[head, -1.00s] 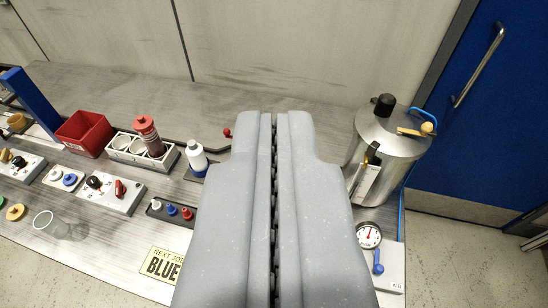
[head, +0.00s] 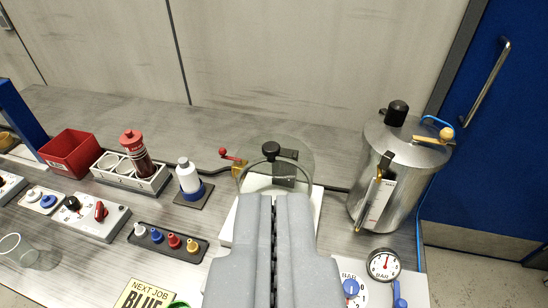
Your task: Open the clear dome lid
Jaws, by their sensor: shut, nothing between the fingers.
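The clear dome lid (head: 298,152) is behind my gripper, near the middle of the head view. It looks transparent, with a dark knob (head: 271,149) and a dark block behind or under the clear wall. It is over a white base (head: 312,205), partly hidden by my gripper. I cannot tell from this view whether the lid is seated all round. My gripper (head: 274,198) is shut and empty, its tips in front of the dome in the picture. Whether the tips touch the dome is unclear.
A red-handled valve (head: 232,156) is just left of the dome. A white bottle (head: 189,178) stands further left, near a tray of coloured pegs (head: 170,240). A steel drum (head: 405,165) stands at right, with a gauge (head: 383,265) in front.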

